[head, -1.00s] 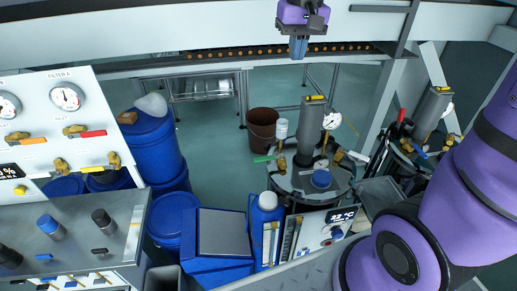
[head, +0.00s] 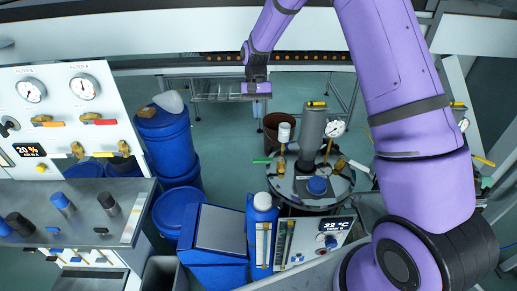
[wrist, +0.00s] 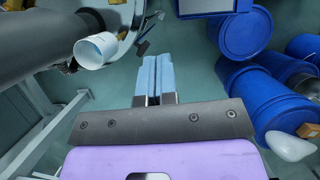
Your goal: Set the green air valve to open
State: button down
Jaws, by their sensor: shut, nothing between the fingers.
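The green valve handle (head: 262,161) is a short bar on the left side of the lidded tank, beside a brass fitting (head: 281,166). It points left and lies about level in the head view. I cannot make it out clearly in the wrist view.
The tank (head: 310,200) carries a tall grey cylinder (head: 312,130), a gauge (head: 334,128) and a white-capped part (head: 284,131), close to the green handle. Blue drums (head: 165,140) stand left. A panel with valves and gauges (head: 60,130) is at far left. Open floor (head: 225,140) lies between.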

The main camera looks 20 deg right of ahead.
aim_at(268, 160)
jog(key=s+a+f, duration=0.2)
jog(key=s+f, duration=0.5)
jog(key=f, duration=0.2)
jog(key=shift+s+f, duration=0.2)
jog(key=shift+f, duration=0.1)
